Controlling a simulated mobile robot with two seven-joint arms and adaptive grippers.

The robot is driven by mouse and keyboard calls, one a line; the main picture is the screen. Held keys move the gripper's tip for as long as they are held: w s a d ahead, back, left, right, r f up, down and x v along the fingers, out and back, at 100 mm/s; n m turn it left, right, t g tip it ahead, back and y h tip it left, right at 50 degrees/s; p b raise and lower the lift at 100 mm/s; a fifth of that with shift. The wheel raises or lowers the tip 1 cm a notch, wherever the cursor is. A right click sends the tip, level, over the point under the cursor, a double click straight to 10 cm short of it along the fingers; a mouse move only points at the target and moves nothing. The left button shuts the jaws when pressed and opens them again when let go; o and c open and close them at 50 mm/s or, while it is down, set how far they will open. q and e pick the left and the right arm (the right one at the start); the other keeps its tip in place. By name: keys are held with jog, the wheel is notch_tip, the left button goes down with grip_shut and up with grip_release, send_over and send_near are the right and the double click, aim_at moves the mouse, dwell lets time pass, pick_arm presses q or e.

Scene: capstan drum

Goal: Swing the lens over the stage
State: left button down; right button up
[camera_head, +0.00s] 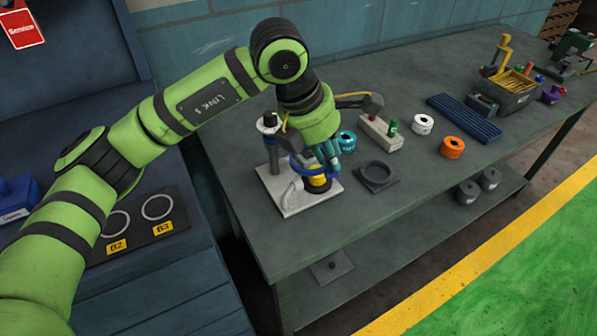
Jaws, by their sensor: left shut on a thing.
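A pale stand plate (292,199) lies near the table's left end, with an upright post (270,145) at its back left. A blue ring (298,168), which looks like the lens, is level with my left gripper's fingertips, above a yellow round piece (319,185) that looks like the stage. In this view the ring overlaps the yellow piece; I cannot tell if they are exactly lined up. My left gripper (326,157) points down and is shut on the blue lens ring; the exact contact is partly hidden. My right gripper is not in view.
The table's front right is clear.

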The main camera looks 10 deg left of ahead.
pick_arm(q)
jog(key=shift+w+d+n+t+y+b, duration=0.25)
jog(key=shift+w+d+n+b, duration=0.2)
jog(key=shift+w+n, duration=0.4)
jog(key=shift+w+d+n+t+y+b, duration=0.2)
jog(key=shift+w+d+n+b, duration=0.25)
jog(key=shift+w+n, duration=0.4)
jog(key=shift+w+d+n+t+y+b, duration=0.2)
jog(key=shift+w+d+n+b, duration=0.3)
jog(key=shift+w, duration=0.5)
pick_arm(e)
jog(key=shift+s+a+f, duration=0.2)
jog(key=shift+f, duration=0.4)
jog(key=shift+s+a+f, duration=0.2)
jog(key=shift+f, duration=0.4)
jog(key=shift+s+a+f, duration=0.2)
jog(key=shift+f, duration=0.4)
pick_arm(q)
jog(key=shift+a, duration=0.15)
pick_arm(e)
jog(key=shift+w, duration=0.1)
pick_arm(q)
jog(key=c, duration=1.1)
grip_release()
jog(key=shift+c, duration=0.2)
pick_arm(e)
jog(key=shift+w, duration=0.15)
pick_arm(q)
jog(key=v, duration=1.2)
